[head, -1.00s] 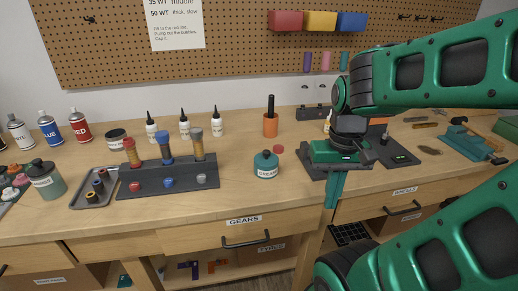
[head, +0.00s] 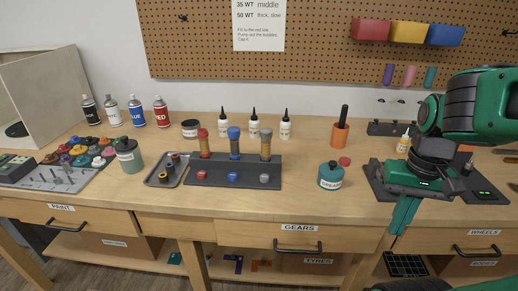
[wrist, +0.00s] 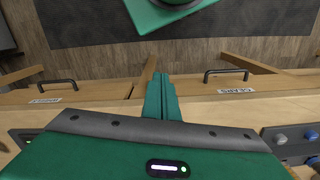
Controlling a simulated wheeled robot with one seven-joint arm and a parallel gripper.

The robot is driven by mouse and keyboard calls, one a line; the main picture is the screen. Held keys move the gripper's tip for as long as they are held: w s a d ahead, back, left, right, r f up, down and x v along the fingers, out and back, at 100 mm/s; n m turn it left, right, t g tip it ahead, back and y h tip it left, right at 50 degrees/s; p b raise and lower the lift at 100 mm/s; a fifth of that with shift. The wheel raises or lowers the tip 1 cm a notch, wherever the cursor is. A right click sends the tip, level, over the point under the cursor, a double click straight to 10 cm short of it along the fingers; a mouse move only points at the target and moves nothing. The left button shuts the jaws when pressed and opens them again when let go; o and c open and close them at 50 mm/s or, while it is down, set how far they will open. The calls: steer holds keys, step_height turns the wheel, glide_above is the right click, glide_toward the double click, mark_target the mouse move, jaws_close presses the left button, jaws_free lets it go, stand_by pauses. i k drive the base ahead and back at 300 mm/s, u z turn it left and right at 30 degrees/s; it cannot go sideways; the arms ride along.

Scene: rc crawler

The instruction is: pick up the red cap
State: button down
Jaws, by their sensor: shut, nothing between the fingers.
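A small red cap (head: 202,175) sits on the front ledge of the dark shock stand (head: 190,183), beside a blue cap (head: 232,176) and a grey cap (head: 264,178). A second small red piece (head: 345,161) lies on the bench beside the teal grease jar (head: 331,177); I cannot tell whether it is a cap. My gripper (head: 403,222) hangs at the bench's front edge, right of the stand and jar. Its fingers point down and are shut with nothing between them. The wrist view shows the shut fingers (wrist: 161,95) over drawer fronts and floor; no red cap shows there.
An orange cup (head: 340,134) stands behind the jar. Bench space between stand and jar is clear.

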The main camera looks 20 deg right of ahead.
mark_target(344, 162)
steer(key=z, duration=0.05)
steer(key=k, duration=1)
steer(key=z, duration=0.65)
steer(key=i, duration=1.45)
